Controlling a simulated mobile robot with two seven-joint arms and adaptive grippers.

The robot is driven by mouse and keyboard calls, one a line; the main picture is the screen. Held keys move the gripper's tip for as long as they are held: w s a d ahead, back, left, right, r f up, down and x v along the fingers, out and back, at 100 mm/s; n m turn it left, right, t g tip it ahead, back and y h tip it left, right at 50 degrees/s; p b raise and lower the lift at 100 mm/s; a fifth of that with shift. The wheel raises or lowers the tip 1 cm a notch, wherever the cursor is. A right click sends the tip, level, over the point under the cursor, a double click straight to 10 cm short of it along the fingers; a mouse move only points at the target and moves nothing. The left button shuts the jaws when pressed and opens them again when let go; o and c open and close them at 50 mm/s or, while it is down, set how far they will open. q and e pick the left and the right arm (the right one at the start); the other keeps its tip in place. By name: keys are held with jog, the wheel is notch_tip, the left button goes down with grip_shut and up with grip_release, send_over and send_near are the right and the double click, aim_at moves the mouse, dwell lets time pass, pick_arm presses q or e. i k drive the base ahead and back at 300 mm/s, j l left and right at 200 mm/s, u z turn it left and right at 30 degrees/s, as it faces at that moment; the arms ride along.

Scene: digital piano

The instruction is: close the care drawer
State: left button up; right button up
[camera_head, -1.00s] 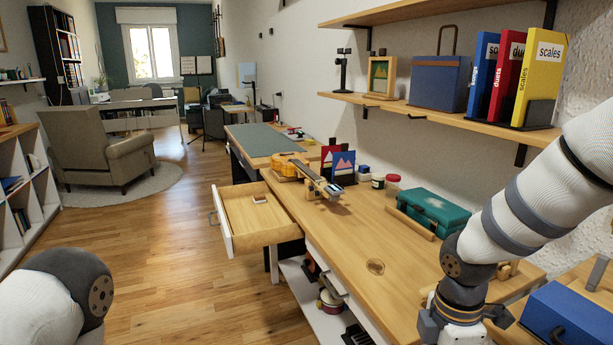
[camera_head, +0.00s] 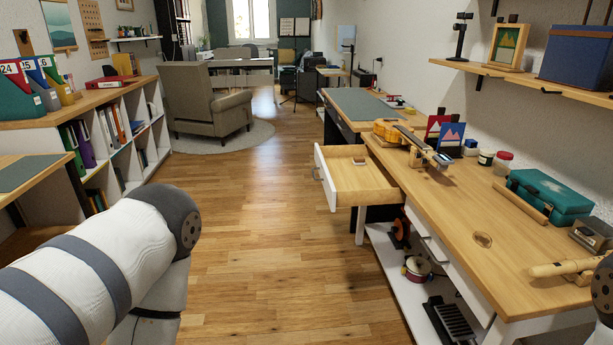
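The care drawer (camera_head: 352,189) stands pulled out from the left side of the long wooden workbench (camera_head: 463,208). It has a white front (camera_head: 325,178) with a handle (camera_head: 317,173) facing left, and a small item (camera_head: 359,161) lies inside it. My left arm comes in at the lower left, well short of the drawer; its gripper is out of the picture. Only a small part of my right arm shows at the lower right edge, and its gripper is not in view.
Below is a white shelf (camera_head: 397,285) with several items. Wooden floor (camera_head: 270,255) left of the drawer is clear. White bookshelves (camera_head: 122,149) line the left side, with an armchair (camera_head: 207,103) behind.

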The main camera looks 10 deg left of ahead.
aim_at(345, 183)
jog(key=k+j, duration=0.1)
jog(key=j, duration=0.2)
jog(key=k+j+u, duration=0.15)
jog(key=j, duration=0.15)
jog(key=i+j+z, duration=0.15)
jog(key=i, duration=0.4)
jog(key=i+j+z, duration=0.15)
jog(key=i, duration=0.4)
jog(key=i+j+z, duration=0.2)
jog(key=i+j, duration=0.25)
jog(key=i+j+z, duration=0.15)
jog(key=i+j, duration=0.25)
jog(key=i, duration=0.2)
